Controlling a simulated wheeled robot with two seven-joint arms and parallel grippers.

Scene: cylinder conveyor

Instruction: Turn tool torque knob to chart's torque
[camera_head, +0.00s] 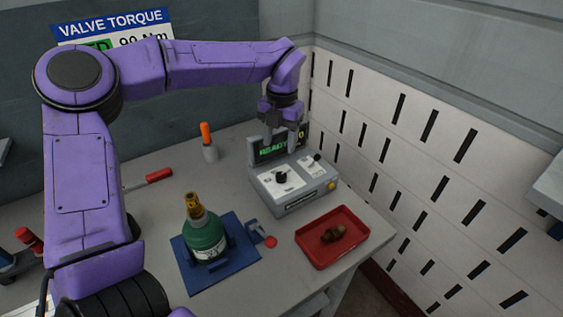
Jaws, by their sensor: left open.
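The torque tool (300,201) is a grey box on the bench with a screen (268,150) reading "READY". The screen is partly hidden by my gripper. A black knob (281,177) sits on a white dial plate at the left of its top. A smaller black knob (317,158) is at the right. The blue and white chart (112,22) on the back wall reads "VALVE TORQUE", with a green label and "90 Nm". My arm covers its lower part. My left gripper (282,138) is open and empty, pointing down above the box, apart from the knobs. My right gripper is not in view.
A green gas cylinder (205,236) with a yellow top stands on a blue mat (200,284). A red tray (345,258) holds brown pieces. An orange-handled tool (206,134) and a red-handled tool (159,175) are behind. The slotted wall is at the right.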

